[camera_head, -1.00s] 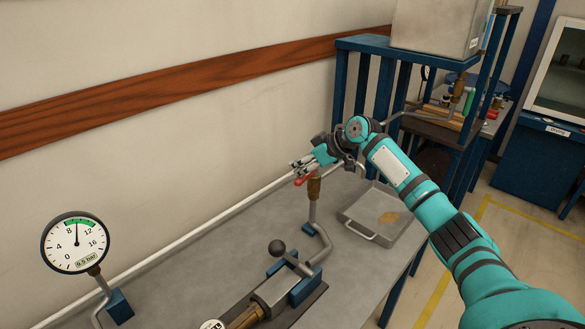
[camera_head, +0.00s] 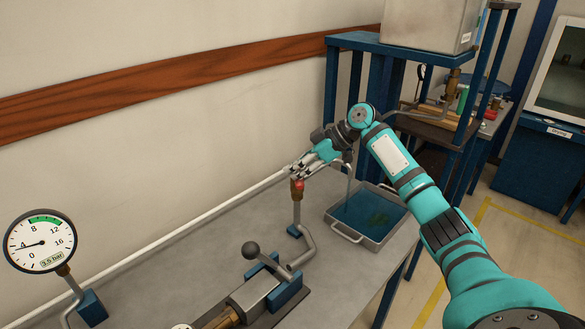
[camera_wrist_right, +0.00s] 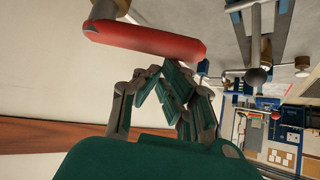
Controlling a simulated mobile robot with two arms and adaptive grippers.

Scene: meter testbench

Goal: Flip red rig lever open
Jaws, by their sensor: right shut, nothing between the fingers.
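The red rig lever (camera_head: 299,185) sits on the brass valve (camera_head: 297,197) on top of a bent grey pipe. It shows only as a short red end below my right gripper (camera_head: 294,171). In the right wrist view the lever is a long red bar (camera_wrist_right: 150,40) across the top, just beyond the fingertips of my right gripper (camera_wrist_right: 158,74). The right gripper is shut and empty. I cannot tell whether it touches the lever. A stream of water (camera_head: 348,185) runs from the spout, mostly behind the gripper. My left gripper is not in view.
A metal tray (camera_head: 346,236) holding blue water stands right of the valve. A pressure gauge (camera_head: 39,241) reads about 3.5 bar. A clamp with a ball-ended handle (camera_head: 251,250) stands at the front. A blue frame (camera_head: 330,85) rises behind; the wall is close on the left.

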